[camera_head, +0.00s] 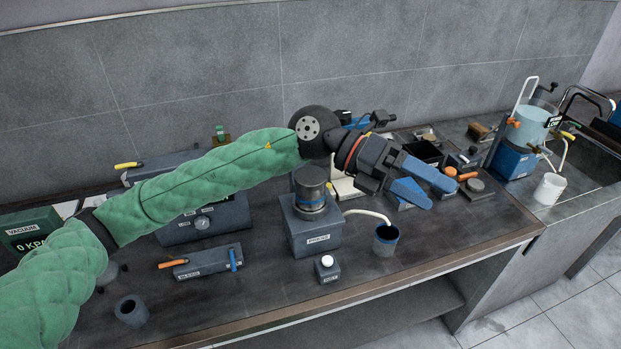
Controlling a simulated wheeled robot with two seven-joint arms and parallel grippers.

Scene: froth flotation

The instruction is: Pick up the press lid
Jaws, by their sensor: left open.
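The press is a grey box labelled PRESS (312,233) at the middle of the bench, with a dark cylinder (311,205) standing on it. The cylinder's top looks dark and flat; I cannot tell whether that is a lid. A dark round disc (475,186) lies on the bench at the right and could be the press lid. My left gripper (443,196) is open, its blue fingers pointing right towards this disc. It appears empty and its fingertips are short of the disc in the picture. My right gripper is not in view.
A dark cup (386,240) stands below the gripper beside a pale hose. Orange-handled items (466,176) lie near the disc. A blue-based flotation cell (514,160) and a white beaker (549,188) stand at the right. The bench's front right is clear.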

